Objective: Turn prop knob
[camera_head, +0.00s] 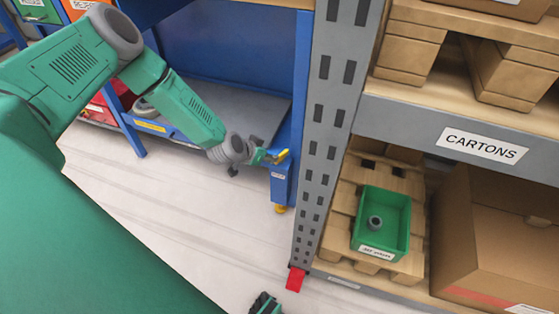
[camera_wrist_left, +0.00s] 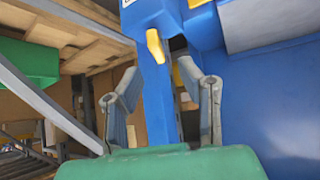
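In the left wrist view the yellow knob (camera_wrist_left: 155,47) lies just beyond and between my left gripper's two fingers. My left gripper (camera_head: 268,157) is open and close to the knob; its fingers (camera_wrist_left: 160,75) stand apart with nothing visible held. Contact with the knob cannot be told. A small green and black part at the bottom of the head view may be my right gripper; its fingers cannot be made out.
A grey rack upright (camera_head: 322,130) stands right of the box, with a red foot. A green bin (camera_head: 404,225) sits on a pallet beside a carton (camera_head: 500,240). The blue bench's grey shelf (camera_head: 235,105) is behind my left arm. Floor in front is clear.

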